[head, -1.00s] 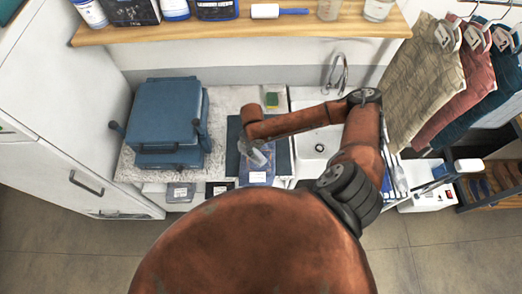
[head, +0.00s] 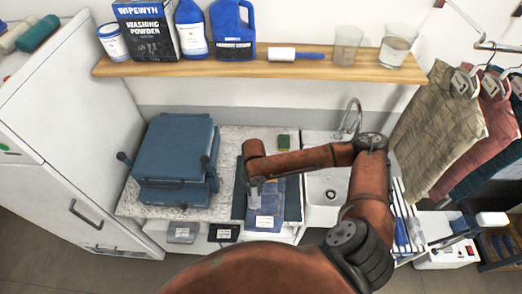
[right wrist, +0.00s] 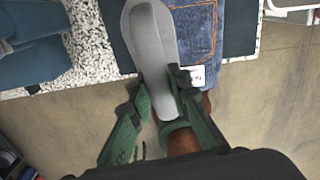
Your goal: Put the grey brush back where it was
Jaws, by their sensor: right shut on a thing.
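The grey brush (right wrist: 152,50) is in my right gripper (right wrist: 158,88), its long smooth grey body between the two fingers in the right wrist view. In the head view my right gripper (head: 254,184) is over the left part of a folded blue denim garment (head: 268,207), and the brush is small and mostly hidden there. The denim (right wrist: 205,35) lies on a dark mat (head: 292,197) on the counter. I cannot tell whether the brush touches the denim. My left gripper is not in view.
A blue press (head: 172,150) stands left on the speckled counter (head: 228,140). A green sponge (head: 284,142) lies behind the mat. A sink (head: 325,190) is at the right. The shelf (head: 240,66) above holds containers, cups and a white-and-blue roller (head: 295,54). Clothes (head: 435,125) hang right.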

